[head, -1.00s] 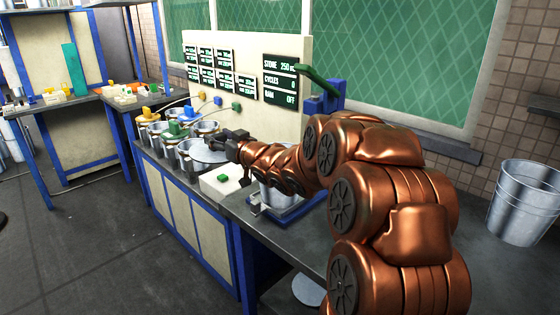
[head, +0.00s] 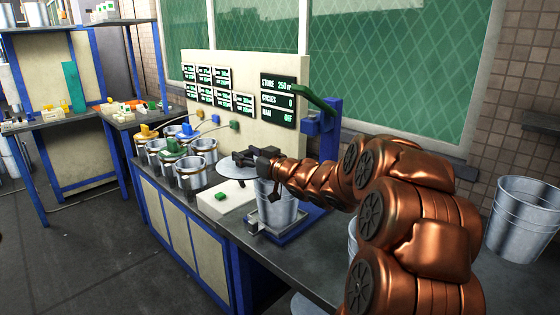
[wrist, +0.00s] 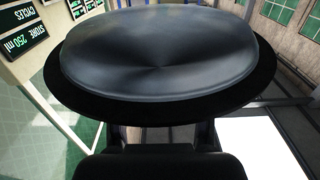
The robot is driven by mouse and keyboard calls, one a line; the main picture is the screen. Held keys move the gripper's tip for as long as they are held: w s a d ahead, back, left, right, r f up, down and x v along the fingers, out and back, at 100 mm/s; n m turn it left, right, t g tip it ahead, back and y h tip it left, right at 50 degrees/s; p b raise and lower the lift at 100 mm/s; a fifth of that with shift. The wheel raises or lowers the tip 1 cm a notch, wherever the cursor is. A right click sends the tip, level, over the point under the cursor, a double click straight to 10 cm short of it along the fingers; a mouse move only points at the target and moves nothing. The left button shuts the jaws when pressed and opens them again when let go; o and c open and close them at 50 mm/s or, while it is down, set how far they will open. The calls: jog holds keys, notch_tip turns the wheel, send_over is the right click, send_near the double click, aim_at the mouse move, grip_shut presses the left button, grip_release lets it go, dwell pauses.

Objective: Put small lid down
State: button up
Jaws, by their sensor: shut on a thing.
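A round grey metal lid (head: 236,172) is held flat in my gripper (head: 246,160), above the bench and next to a pail in the head view. In the wrist view the lid (wrist: 160,55) fills the upper middle, with a dark rim around it. My gripper is shut on the lid, but the fingertips are mostly hidden behind it. A metal pail (head: 275,208) stands on a blue stand just right of the lid. I cannot tell whether the lid touches anything below.
Several metal pails (head: 190,178) with coloured valves stand at the bench's left end. A white box (head: 213,203) with a green button sits in front. A display panel (head: 240,90) rises behind. A large metal bucket (head: 520,222) stands at the right.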

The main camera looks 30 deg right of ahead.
jog(key=d+f+p, duration=0.3)
jog(key=d+f, duration=0.1)
jog(key=d, duration=0.6)
jog(key=shift+s+d+p, duration=0.35)
jog(key=shift+d, duration=0.05)
jog(key=shift+f, duration=0.3)
jog(key=o, duration=1.2)
jog(key=shift+b, duration=0.45)
